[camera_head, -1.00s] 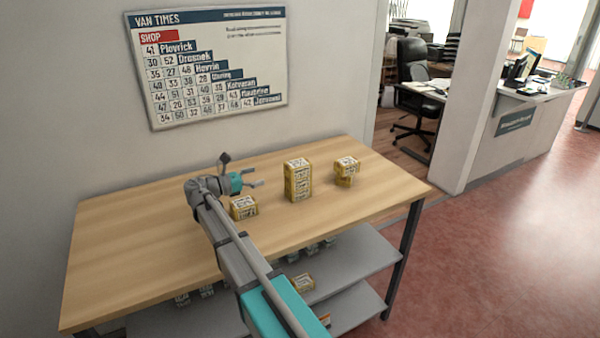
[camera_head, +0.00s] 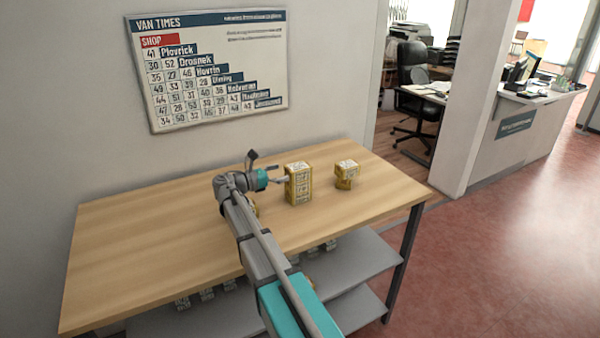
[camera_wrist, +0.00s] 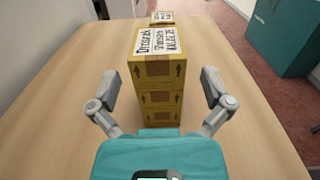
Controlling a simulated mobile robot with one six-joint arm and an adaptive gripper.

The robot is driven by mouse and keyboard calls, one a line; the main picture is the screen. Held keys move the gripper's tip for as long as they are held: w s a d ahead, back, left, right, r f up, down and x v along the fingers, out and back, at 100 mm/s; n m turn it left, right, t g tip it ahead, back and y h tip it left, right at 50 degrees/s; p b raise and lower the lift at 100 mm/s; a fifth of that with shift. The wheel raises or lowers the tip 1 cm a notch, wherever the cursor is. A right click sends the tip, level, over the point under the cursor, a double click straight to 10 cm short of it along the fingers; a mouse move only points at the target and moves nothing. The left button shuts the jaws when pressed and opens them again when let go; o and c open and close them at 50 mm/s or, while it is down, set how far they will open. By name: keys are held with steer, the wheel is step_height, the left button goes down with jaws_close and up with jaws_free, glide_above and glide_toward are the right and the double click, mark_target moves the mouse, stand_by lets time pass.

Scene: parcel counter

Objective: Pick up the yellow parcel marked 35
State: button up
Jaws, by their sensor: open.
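A stack of three yellow parcels (camera_head: 299,185) stands upright on the wooden table, and it fills the middle of the wrist view (camera_wrist: 158,85). Its top parcel has a white label with black print; I cannot read a clear 35 on it. My gripper (camera_head: 283,180) is at the left side of this stack. In the wrist view my open fingers (camera_wrist: 157,88) are on either side of the stack, with visible gaps and nothing held. A second, shorter yellow stack (camera_head: 347,170) stands to the right, its upper parcel sitting askew. It also shows behind the first stack in the wrist view (camera_wrist: 162,17).
Another yellow parcel (camera_head: 256,211) is mostly hidden behind my arm. The wooden table top (camera_head: 140,240) is clear at the left. Grey shelves (camera_head: 350,262) below hold several small parcels. A wall board (camera_head: 210,70) hangs behind the table.

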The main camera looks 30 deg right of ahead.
mark_target(296, 166)
steer(key=shift+d, duration=0.2)
steer(key=shift+w+d+r, duration=0.1)
steer(key=shift+w+d, duration=0.05)
steer(key=shift+d, duration=1.15)
steer(key=shift+w+d, duration=0.1)
steer(key=shift+d, duration=1.2)
steer(key=c, duration=1)
